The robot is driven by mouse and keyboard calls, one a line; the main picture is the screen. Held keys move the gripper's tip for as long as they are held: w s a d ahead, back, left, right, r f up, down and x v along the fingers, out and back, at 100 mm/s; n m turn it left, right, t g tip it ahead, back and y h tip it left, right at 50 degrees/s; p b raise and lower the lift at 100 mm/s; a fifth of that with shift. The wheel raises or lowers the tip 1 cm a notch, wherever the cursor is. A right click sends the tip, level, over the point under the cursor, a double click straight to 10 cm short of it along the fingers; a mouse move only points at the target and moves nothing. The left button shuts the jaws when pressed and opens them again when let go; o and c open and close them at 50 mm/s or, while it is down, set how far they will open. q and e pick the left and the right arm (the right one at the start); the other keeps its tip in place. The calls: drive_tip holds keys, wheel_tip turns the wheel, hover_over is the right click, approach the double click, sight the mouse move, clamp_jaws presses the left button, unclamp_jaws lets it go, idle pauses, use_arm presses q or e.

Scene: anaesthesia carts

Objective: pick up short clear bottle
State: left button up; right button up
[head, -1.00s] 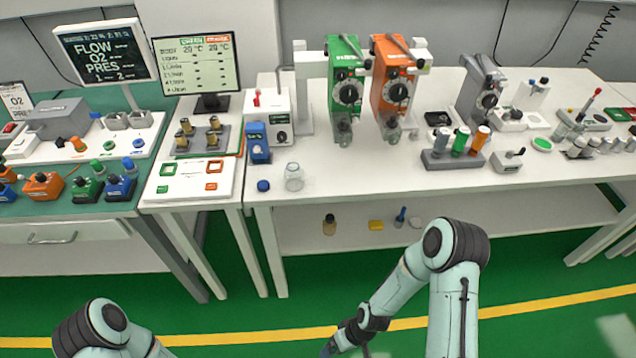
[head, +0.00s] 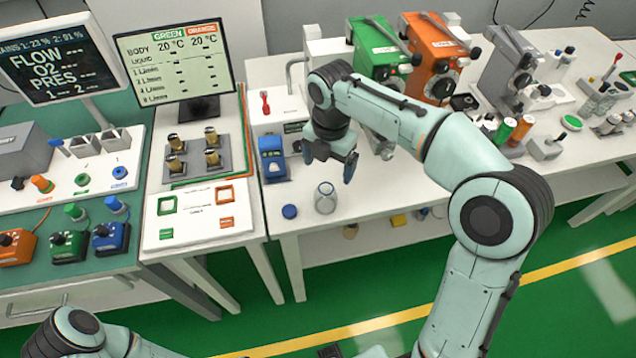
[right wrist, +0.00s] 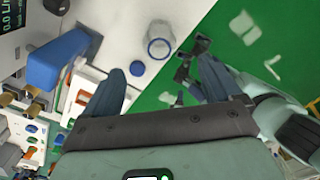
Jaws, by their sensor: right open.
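The short clear bottle (head: 325,198) stands upright near the front edge of the white table, beside a blue cap (head: 289,211). My right gripper (head: 330,163) is open and empty, pointing down above and just behind the bottle in the head view. In the right wrist view the bottle (right wrist: 160,40) shows past the open fingers (right wrist: 162,88), apart from them. My left arm is low at the bottom left of the head view. Dark parts that look like my left gripper (right wrist: 193,57) show over the floor in the wrist view; its opening is unclear.
A blue device (head: 273,160) stands close left of the right gripper. Green (head: 380,50) and orange (head: 424,60) vaporizers stand behind my right arm. A flat white panel (head: 200,212) lies to the left. The table's front edge is just below the bottle.

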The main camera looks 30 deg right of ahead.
sight(326, 196)
drive_tip(key=f, duration=0.4)
drive_tip(key=f+b, duration=0.1)
drive_tip(key=f, duration=0.2)
drive_tip(key=shift+s+f, duration=0.1)
drive_tip(key=shift+s, duration=0.2)
drive_tip(key=shift+w+a+f+b, duration=0.1)
drive_tip(key=shift+w+f+b, duration=0.1)
drive_tip(key=shift+f, duration=1.25)
drive_tip(key=shift+w+a+f+b, duration=0.1)
drive_tip(key=shift+f+b, duration=0.05)
drive_tip(key=shift+f, duration=1.3)
use_arm(q)
drive_tip(key=shift+s+f, duration=0.3)
drive_tip(key=shift+f, duration=0.25)
drive_tip(key=shift+s+f, duration=0.3)
drive_tip(key=shift+f, duration=0.2)
use_arm(e)
drive_tip(key=c, duration=1.1)
